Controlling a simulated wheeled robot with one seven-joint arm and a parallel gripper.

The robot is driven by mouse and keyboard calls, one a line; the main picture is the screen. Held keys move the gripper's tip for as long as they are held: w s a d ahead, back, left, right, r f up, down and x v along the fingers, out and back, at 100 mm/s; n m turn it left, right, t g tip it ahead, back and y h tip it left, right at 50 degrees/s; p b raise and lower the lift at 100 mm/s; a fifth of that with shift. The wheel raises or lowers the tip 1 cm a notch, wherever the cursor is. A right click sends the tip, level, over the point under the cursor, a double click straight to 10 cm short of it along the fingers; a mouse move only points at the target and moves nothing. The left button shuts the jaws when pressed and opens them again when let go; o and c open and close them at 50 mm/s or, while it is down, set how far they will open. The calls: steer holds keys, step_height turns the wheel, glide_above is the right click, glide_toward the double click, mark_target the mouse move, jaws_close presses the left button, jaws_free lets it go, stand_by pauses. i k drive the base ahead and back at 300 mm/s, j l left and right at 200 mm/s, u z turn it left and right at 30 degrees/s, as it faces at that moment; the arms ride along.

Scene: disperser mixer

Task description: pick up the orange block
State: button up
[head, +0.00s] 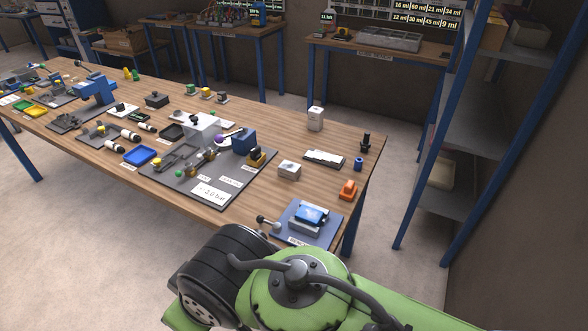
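An orange block (348,188) sits on the wooden workbench (330,212) near its right edge. It has an uneven, stepped shape, and nothing covers it. My gripper does not show in the head view, so I cannot see where it is relative to the block.
A metal shelf (470,135) stands right of the bench.

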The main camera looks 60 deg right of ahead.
mark_target(348, 192)
steer(key=k+j+z, duration=0.1)
steer(key=z, duration=2.35)
